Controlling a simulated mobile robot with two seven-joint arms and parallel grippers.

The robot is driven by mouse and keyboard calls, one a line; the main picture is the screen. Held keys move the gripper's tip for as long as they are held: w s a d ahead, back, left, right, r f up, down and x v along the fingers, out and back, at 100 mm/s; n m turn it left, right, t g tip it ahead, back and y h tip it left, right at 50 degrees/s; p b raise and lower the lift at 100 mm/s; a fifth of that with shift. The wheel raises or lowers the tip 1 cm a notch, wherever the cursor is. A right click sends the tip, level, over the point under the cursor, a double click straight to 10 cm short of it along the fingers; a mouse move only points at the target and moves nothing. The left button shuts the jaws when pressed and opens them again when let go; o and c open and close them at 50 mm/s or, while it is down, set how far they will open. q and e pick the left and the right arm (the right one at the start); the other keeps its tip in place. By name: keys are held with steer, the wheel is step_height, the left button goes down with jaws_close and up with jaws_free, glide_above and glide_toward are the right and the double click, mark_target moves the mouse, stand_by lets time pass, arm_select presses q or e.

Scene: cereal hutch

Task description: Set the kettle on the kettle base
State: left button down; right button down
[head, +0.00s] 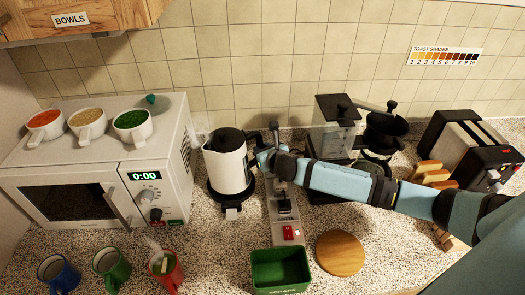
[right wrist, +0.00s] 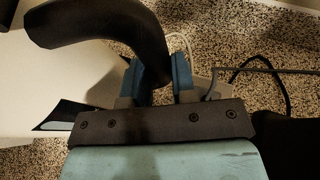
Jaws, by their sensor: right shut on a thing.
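The white kettle (head: 226,168) with a black lid and black handle stands upright at the middle of the counter, steam beside its top left. The black kettle base (head: 231,201) shows around and in front of its bottom. The kettle looks to be on the base, but I cannot tell whether it is fully seated. My right gripper (head: 266,156) is at the kettle's right side, shut on its handle. In the right wrist view the black handle (right wrist: 125,27) runs down between the blue fingers, with the white kettle body at left. My left gripper is not in view.
A microwave (head: 75,185) with several bowls on top stands left. A power strip (head: 289,231) lies right of the kettle. A green bin (head: 281,268), round board (head: 340,253), grinder (head: 333,128) and toaster (head: 470,150) are right. Several mugs, including a red one (head: 165,270), stand front left.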

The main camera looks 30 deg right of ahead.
steer(key=shift+r+p, duration=0.2)
steer(key=shift+p, duration=0.2)
steer(key=shift+f+b, duration=0.35)
steer(key=shift+f, duration=0.3)
stand_by(0.7)
steer(key=c, duration=1.2)
jaws_free()
steer(key=shift+p+v, duration=1.15)
steer(key=shift+v, duration=0.4)
steer(key=shift+p+v, duration=0.35)
steer(key=shift+v, duration=3.65)
steer(key=shift+f, duration=0.15)
